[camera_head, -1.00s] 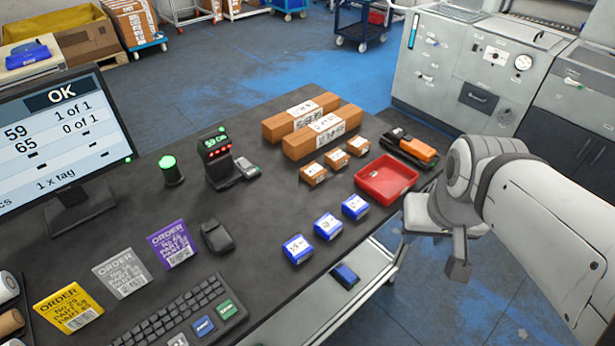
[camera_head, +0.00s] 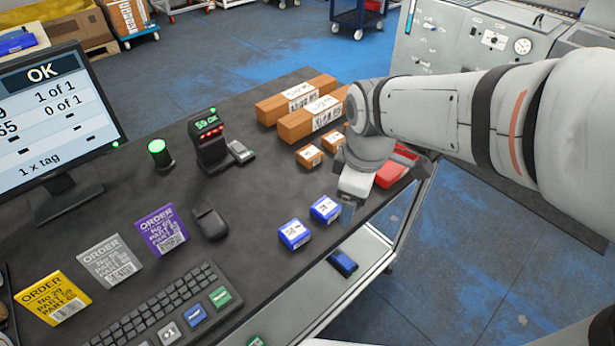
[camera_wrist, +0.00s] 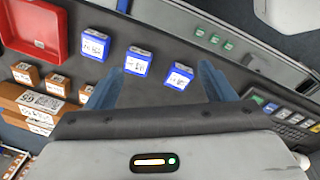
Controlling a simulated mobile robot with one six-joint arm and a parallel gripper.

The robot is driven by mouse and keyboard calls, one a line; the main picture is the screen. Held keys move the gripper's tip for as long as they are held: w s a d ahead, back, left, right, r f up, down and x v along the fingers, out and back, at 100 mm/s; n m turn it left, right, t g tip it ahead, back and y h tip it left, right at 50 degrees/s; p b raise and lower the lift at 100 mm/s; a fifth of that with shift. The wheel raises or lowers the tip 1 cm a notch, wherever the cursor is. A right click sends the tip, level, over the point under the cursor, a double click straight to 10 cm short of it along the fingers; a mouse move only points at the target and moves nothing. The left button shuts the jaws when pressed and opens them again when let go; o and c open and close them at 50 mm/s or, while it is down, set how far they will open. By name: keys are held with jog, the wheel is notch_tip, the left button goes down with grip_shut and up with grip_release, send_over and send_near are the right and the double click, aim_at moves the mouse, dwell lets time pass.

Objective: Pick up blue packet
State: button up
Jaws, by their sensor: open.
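Blue packets with white labels stand in a row on the dark table. In the head view I see one packet (camera_head: 294,234) and a second packet (camera_head: 325,208); my gripper hides the place of the third. The wrist view shows three: one near the red tray (camera_wrist: 95,44), a middle one (camera_wrist: 138,61) and one farthest from the tray (camera_wrist: 179,76). My gripper (camera_wrist: 160,68) is open and empty. In the wrist view the middle and farthest packets appear between its two blue fingers. In the head view my gripper (camera_head: 349,208) is over the table's right edge side, beside the second packet.
The red tray (camera_head: 398,166) is partly behind my arm. Small brown boxes (camera_head: 309,156) and long brown boxes (camera_head: 310,122) lie behind the packets. A scanner (camera_head: 208,140), black mouse (camera_head: 210,222) and keyboard (camera_head: 165,313) are to the left. A lower shelf (camera_head: 325,285) holds another blue item.

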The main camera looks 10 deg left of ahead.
aim_at(294, 231)
jog(key=a+f+n, duration=0.2)
jog(key=a+n, duration=0.2)
jog(key=a+f+n+g+b, duration=0.1)
jog(key=a+f+n, duration=0.2)
jog(key=a+n, duration=0.1)
jog(key=w+a+f+n+b, duration=0.1)
jog(key=a+f+n, duration=0.1)
jog(key=a+n, duration=0.1)
jog(key=shift+a+f+n, duration=0.15)
jog(key=shift+a+n, duration=0.25)
jog(key=shift+a, duration=0.1)
jog(key=shift+a+f, duration=0.1)
jog(key=shift+f, duration=0.15)
notch_tip(294, 231, down, 7)
jog(key=shift+w+f, duration=0.15)
jog(key=shift+f, duration=0.05)
jog(key=shift+d, duration=0.2)
jog(key=shift+c, duration=0.6)
jog(key=c, duration=1)
